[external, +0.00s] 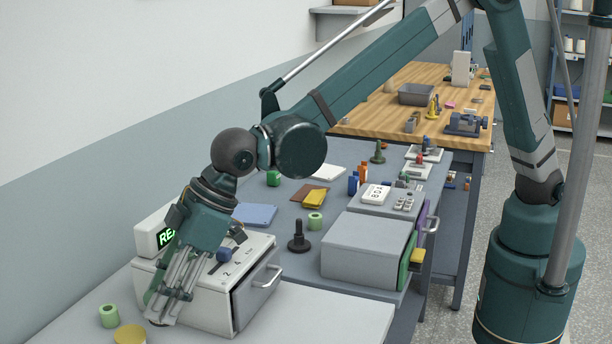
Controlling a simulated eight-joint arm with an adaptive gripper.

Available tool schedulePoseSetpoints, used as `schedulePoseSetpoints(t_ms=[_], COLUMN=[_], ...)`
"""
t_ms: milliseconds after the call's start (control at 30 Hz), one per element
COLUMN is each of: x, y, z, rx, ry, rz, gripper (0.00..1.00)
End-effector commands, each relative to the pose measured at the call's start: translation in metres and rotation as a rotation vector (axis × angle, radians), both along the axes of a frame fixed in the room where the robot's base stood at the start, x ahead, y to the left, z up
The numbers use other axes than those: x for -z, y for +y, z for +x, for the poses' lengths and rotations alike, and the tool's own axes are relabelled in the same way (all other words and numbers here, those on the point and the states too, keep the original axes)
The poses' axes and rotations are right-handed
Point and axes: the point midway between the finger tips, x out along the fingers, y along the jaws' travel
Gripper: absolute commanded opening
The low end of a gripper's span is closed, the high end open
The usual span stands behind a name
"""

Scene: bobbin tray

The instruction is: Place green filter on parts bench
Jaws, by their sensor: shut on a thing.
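My gripper (164,316) points down at the lower left, in front of the white machine (222,297). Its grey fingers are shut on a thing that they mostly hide. A dark green edge (152,294) shows beside the fingers; I cannot tell whether it is the green filter. A green panel (407,262) stands upright at the right side of a grey box. Light green hollow cylinders stand at the front left (109,316) and mid-table (315,221). A wood-topped bench (370,122) stands at the back; which surface is the parts bench is not marked.
The white machine has a display and a handled front. A black knobbed piece (298,238), blue plate (256,214) and yellow block (314,198) lie behind it. A grey box (365,248) stands at the right. The pale front surface (320,318) has free room.

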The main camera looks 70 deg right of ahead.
Motion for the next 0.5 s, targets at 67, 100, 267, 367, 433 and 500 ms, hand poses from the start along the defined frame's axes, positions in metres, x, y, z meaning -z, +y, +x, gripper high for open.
schedulePoseSetpoints(t_ms=[67,100,267,367,433,500], x=[0.0075,0.0094,0.0111,0.0108,0.011,0.0124], y=[0.0001,0.0,-0.0001,0.0,-0.0001,-0.0001], z=[0.0001,0.0,-0.0001,0.0,-0.0001,-0.0001], rx=[0.0,0.0,0.0,0.0,0.0,0.0], ry=[0.0,0.0,0.0,0.0,0.0,0.0], rz=[0.0,0.0,0.0,0.0,0.0,0.0], gripper=[0.24,0.24,0.24,0.24,0.24,0.24])
